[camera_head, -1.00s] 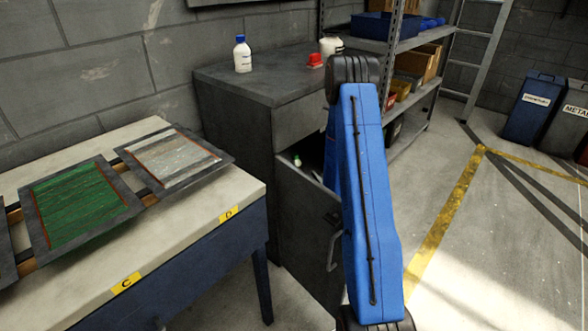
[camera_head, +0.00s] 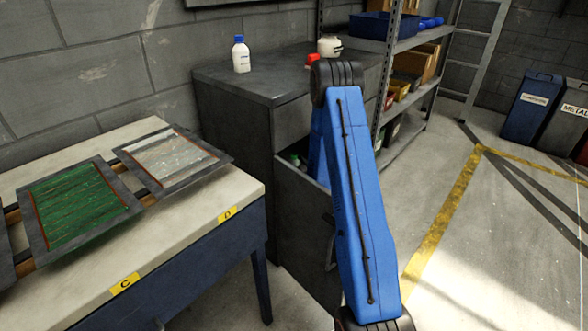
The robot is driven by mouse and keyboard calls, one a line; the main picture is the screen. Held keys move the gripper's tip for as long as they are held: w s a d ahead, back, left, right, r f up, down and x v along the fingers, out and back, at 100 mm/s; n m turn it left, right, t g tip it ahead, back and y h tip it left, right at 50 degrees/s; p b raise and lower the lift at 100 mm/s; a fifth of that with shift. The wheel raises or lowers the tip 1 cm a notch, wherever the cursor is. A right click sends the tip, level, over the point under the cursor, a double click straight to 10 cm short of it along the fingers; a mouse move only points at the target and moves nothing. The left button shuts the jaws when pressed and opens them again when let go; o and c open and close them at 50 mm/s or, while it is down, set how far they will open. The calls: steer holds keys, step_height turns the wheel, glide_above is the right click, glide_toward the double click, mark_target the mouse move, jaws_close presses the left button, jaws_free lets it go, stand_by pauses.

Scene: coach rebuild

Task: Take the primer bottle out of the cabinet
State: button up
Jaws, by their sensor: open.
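The dark grey cabinet (camera_head: 238,130) stands against the wall beyond the workbench. Its lower front panel (camera_head: 297,225) stands open, with a handle partly behind my arm. In the opening behind the panel's top edge, a small green-topped item (camera_head: 295,160) shows; only its top is visible, and I cannot tell whether it is the primer bottle. A white bottle with a blue cap (camera_head: 241,56) stands upright on the cabinet top. My blue arm crosses in front of the cabinet, with its far link going down behind the panel. My gripper is hidden there.
A red item (camera_head: 312,60) and a white container (camera_head: 329,46) are on the cabinet top behind my arm. A shelf rack (camera_head: 440,82) with bins stands right. The workbench (camera_head: 190,200) with framed panels fills the left. Floor is clear at right.

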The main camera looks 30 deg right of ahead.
steer(key=shift+w+d, duration=0.2)
steer(key=shift+w, duration=1.25)
steer(key=c, duration=1.4)
steer(key=shift+o, duration=0.2)
